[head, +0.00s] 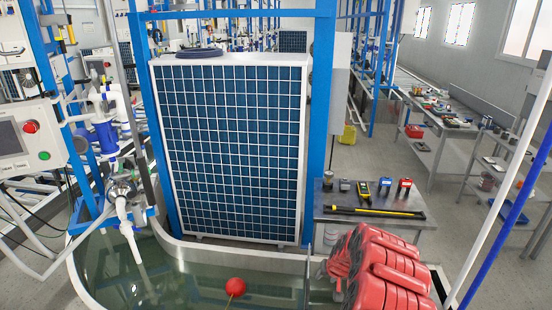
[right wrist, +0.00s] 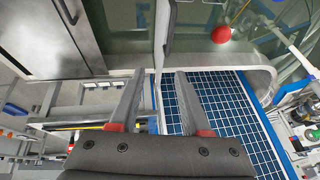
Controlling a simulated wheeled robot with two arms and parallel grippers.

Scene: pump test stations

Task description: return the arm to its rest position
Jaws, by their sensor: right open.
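My right arm, with red and dark grey covers, comes in at the lower right of the head view, over the right end of the water tank (head: 300,253). Its gripper (head: 328,268) is small and partly hidden there. In the right wrist view the gripper (right wrist: 158,78) has its two grey fingers apart, with nothing between them. The tank rim and the blue grid panel (right wrist: 215,95) lie beyond the fingers. My left gripper is not in view.
The blue grid panel (head: 230,150) stands upright behind the tank. A red ball (head: 235,287) is at the water. A grey table (head: 365,217) with small devices and a black-and-yellow tool stands behind my right arm. Pipes and a control box (head: 18,140) are left.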

